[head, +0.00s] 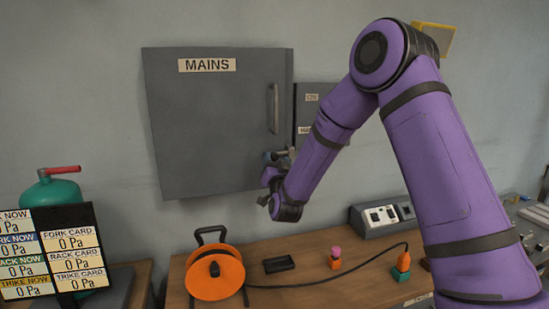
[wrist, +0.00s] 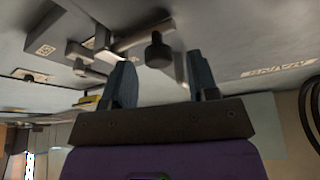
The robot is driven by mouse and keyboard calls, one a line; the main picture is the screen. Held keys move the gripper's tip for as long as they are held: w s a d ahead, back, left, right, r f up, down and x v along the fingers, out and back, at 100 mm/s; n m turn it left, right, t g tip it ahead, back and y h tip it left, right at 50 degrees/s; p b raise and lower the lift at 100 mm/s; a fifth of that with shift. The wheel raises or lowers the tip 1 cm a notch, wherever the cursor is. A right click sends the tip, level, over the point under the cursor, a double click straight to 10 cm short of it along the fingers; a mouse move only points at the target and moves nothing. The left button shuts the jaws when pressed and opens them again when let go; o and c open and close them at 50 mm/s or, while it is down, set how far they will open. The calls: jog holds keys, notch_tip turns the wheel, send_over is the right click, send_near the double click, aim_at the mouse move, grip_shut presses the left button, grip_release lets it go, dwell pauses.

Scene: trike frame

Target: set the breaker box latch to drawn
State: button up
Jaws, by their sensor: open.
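The grey breaker box (head: 215,125), labelled MAINS, is on the wall with its door shut. My gripper (head: 278,157) is at the lower right edge of its door. In the wrist view my gripper (wrist: 160,78) is open, with a blue-grey finger on each side. A dark round knob (wrist: 157,52) on a metal bar, which looks like the latch, shows just beyond and between the fingertips. I cannot tell whether the fingers touch it. In the head view the arm and gripper hide the latch.
A vertical door handle (head: 273,108) is above my gripper. A smaller grey box (head: 308,97) adjoins on the right, partly behind my arm. Below, the wooden bench (head: 310,270) holds an orange cable reel (head: 215,283), a black tray (head: 279,264) and a pink-topped button (head: 335,252).

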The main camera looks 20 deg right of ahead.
aim_at(262, 148)
jog(key=shift+x, duration=1.25)
jog(key=shift+c, duration=0.5)
grip_shut()
jog(key=shift+a, duration=1.75)
jog(key=shift+o, duration=0.5)
grip_release()
jog(key=shift+a, duration=0.1)
jog(key=shift+s, duration=0.1)
jog(key=v, duration=1)
jog(key=shift+s+f, duration=0.2)
jog(key=shift+s, duration=0.1)
